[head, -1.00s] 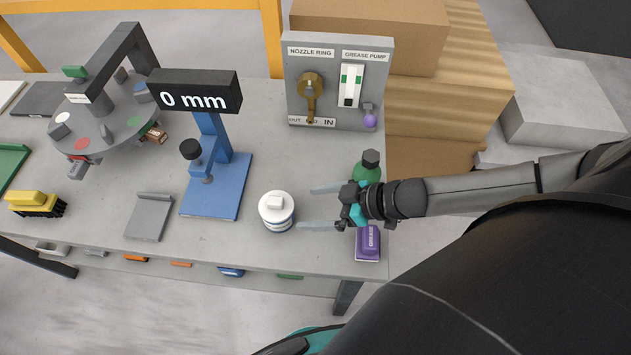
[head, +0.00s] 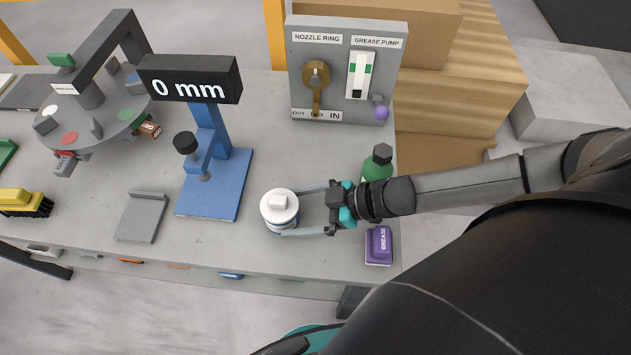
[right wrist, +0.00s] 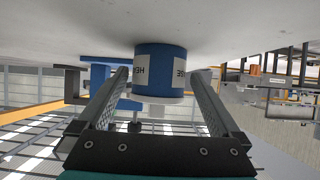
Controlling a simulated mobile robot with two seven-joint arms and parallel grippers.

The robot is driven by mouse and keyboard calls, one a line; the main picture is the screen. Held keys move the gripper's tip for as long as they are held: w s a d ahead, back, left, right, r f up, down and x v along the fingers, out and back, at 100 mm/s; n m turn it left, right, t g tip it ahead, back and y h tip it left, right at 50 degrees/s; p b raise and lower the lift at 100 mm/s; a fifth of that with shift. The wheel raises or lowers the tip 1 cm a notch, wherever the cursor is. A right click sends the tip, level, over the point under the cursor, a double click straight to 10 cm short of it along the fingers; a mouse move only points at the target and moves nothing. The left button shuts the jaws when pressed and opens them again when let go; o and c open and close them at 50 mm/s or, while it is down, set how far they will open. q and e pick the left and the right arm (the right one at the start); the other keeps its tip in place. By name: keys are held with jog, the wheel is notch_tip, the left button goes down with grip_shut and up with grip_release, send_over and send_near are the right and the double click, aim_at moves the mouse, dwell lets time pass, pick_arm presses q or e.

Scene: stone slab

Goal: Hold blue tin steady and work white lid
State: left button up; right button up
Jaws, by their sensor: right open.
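The blue tin (head: 272,229) stands upright on the slab right of the blue gauge stand, with the white lid (head: 279,206) on top. The lid has a raised block on it and hides most of the tin from the head view. My right gripper (head: 296,211) is open, its fingers reaching in from the right on both sides of the tin. In the right wrist view the blue tin (right wrist: 160,68) shows upside down between the open fingers (right wrist: 157,100), with white labels on its side. A gap shows beside each finger. My left gripper is not in view.
A blue gauge stand (head: 214,185) reading 0 mm stands left of the tin. A grey panel (head: 340,75) with a lever stands behind. A green bottle (head: 378,168) and a purple grease block (head: 379,245) lie close to my right wrist. The slab's front edge is near.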

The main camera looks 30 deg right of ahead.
jog(key=shift+x, duration=1.45)
jog(key=shift+c, duration=0.2)
jog(key=shift+r, duration=0.1)
grip_shut()
dwell(0.8)
